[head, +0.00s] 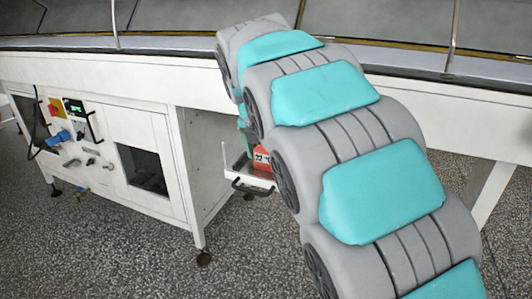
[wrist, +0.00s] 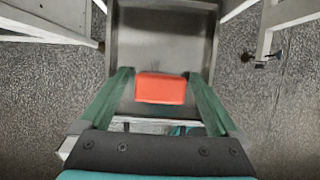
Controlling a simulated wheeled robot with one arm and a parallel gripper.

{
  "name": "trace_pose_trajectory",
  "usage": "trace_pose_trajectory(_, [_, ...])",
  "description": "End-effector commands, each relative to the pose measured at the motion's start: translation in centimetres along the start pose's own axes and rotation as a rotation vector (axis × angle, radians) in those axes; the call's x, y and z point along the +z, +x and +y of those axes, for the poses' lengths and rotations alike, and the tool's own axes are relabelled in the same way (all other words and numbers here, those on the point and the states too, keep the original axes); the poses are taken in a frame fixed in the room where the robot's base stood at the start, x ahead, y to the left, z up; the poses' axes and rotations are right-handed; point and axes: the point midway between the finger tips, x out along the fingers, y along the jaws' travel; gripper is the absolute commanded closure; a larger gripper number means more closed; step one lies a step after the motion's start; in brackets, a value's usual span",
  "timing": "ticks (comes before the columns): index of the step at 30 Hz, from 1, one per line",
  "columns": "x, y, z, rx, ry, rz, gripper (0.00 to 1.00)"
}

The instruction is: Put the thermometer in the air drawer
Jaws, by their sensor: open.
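The thermometer is a small red-orange block (wrist: 160,89) in the wrist view, and its red face with a number display shows in the head view (head: 262,159). It appears to rest inside the pulled-out air drawer, near the drawer's front. The drawer is a grey metal tray (wrist: 160,40) in the wrist view; its white front with a black handle shows in the head view (head: 259,182). My gripper (wrist: 159,76) is open, with its green fingers on either side of the thermometer and small gaps visible. In the head view my arm hides most of the gripper and part of the drawer.
A white machine cabinet (head: 130,150) with a control panel (head: 73,125) stands left of the drawer. A long conveyor frame (head: 150,72) runs above. White legs stand beside the drawer, and the speckled floor (head: 120,250) in front is clear.

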Motion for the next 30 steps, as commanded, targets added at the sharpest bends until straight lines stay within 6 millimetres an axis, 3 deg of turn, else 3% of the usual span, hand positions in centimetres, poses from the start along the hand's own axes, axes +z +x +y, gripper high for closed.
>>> trace_pose_trajectory(8, [0.2,-0.9,0.1,0.004,0.0,-0.004,0.03])
trace_pose_trajectory(21, [0.2,-9.0,0.1,0.004,0.0,-0.004,0.03])
trace_pose_trajectory(30, [0.1,-11.8,0.1,0.001,0.0,-0.001,0.03])
